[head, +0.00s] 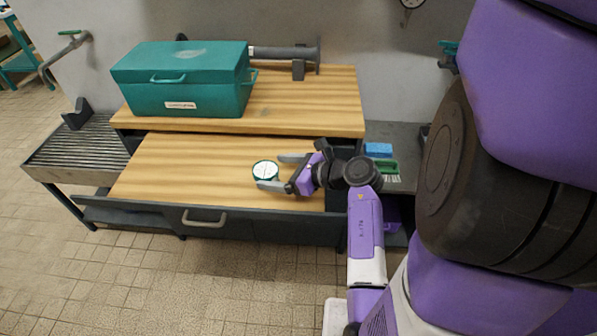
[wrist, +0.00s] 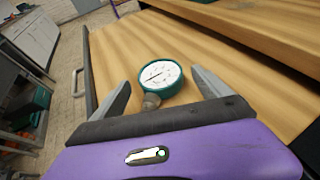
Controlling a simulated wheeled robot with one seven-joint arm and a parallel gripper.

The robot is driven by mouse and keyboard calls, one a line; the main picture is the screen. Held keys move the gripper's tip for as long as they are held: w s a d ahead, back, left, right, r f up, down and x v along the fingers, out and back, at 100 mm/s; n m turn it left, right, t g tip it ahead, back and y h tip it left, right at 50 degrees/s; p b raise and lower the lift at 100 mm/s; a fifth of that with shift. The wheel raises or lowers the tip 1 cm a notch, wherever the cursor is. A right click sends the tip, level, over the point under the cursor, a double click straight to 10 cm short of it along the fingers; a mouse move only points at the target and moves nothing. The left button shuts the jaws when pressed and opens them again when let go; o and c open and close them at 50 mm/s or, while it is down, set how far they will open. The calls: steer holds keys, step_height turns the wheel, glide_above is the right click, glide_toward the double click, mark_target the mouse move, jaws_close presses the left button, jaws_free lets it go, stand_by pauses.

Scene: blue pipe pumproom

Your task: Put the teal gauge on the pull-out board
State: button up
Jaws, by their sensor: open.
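The teal gauge (head: 265,172) has a round white dial and lies face up on the pull-out board (head: 180,170), towards the board's right side. In the wrist view the gauge (wrist: 161,78) sits between the fingers, with its metal stem pointing towards the palm. My gripper (head: 277,171) is open around the gauge, one finger on each side. In the wrist view my gripper (wrist: 163,92) shows a gap between each finger and the gauge. The gauge appears to rest on the wood.
A teal toolbox (head: 185,80) and a grey pipe piece (head: 285,53) lie on the upper bench top (head: 310,100). A slatted metal shelf (head: 75,150) is at the left. A blue sponge (head: 378,149) lies right of the board. The board's left part is clear.

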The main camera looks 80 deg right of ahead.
steer(key=v, duration=1)
steer(key=shift+b, duration=0.35)
steer(key=w+a+r+m+t+y, duration=0.1)
steer(key=w+a+r+m+t, duration=0.25)
steer(key=a, duration=0.35)
steer(key=w+a+r+m+t+y, duration=0.25)
steer(key=a+r, duration=0.25)
steer(key=a, duration=0.3)
steer(key=w+a+r+m+t, duration=0.3)
steer(key=w+a+r, duration=0.1)
steer(key=a, duration=0.3)
steer(key=s+a+f+m+g, duration=0.3)
steer(key=s+a+f+m, duration=0.1)
steer(key=m, duration=0.7)
steer(key=s+a+f+m+g, duration=0.4)
steer(key=s+a+m, duration=0.2)
steer(key=m, duration=0.6)
steer(key=shift+s+a+f+y, duration=0.2)
steer(key=shift+s+f+y, duration=0.15)
steer(key=shift+s, duration=0.3)
